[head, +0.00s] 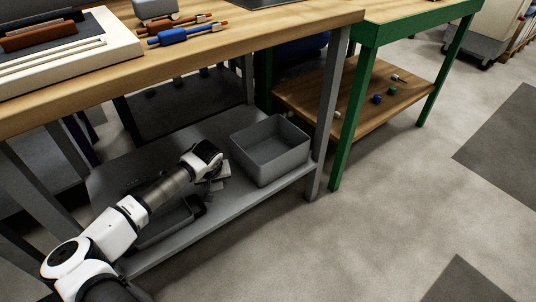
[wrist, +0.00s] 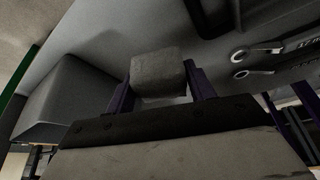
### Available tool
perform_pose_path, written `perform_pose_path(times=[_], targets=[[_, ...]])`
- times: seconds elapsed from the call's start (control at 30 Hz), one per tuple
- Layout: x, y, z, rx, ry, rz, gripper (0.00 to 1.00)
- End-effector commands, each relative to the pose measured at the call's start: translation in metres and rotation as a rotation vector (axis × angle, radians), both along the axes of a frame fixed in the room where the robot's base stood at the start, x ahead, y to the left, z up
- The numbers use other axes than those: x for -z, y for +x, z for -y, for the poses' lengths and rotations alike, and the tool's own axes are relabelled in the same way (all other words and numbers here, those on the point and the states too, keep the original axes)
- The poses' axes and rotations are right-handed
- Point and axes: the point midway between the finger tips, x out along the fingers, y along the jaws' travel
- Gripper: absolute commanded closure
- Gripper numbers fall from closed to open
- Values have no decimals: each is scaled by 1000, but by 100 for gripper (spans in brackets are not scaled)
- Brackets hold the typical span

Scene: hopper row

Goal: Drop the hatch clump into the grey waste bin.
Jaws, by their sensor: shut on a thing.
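The hatch clump (wrist: 158,75) is a rough grey block in the wrist view. My gripper (wrist: 163,84) is shut on it, with one dark finger on each side. In the head view my gripper (head: 217,178) is low over the grey lower shelf, just left of the grey waste bin. The clump is hard to make out there. The grey waste bin (head: 284,166) is an open rectangular box near the right end of that shelf. Its outer side also shows at the left of the wrist view (wrist: 62,92). The clump is outside the bin.
The lower shelf (head: 226,211) lies under a wooden workbench (head: 250,32), whose top and leg (head: 326,125) bound the space. A dark case (head: 168,228) lies below my arm. A green-framed bench (head: 352,120) stands at right. The floor in front is clear.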

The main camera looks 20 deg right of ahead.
Motion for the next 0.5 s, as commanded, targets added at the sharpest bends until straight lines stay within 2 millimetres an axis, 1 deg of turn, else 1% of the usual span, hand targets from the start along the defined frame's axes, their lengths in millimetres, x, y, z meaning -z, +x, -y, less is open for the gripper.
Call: perform_pose_path(times=[0.03, 0.13, 0.27, 0.4, 0.5], targets=[[-8, -1, 12, 17, -1, 2, 68], [-25, -4, 35, 45, -1, 2, 68], [-52, -8, 75, 94, -2, 2, 68], [-87, -14, 123, 154, -3, 2, 68], [-110, -18, 155, 193, -3, 2, 68]])
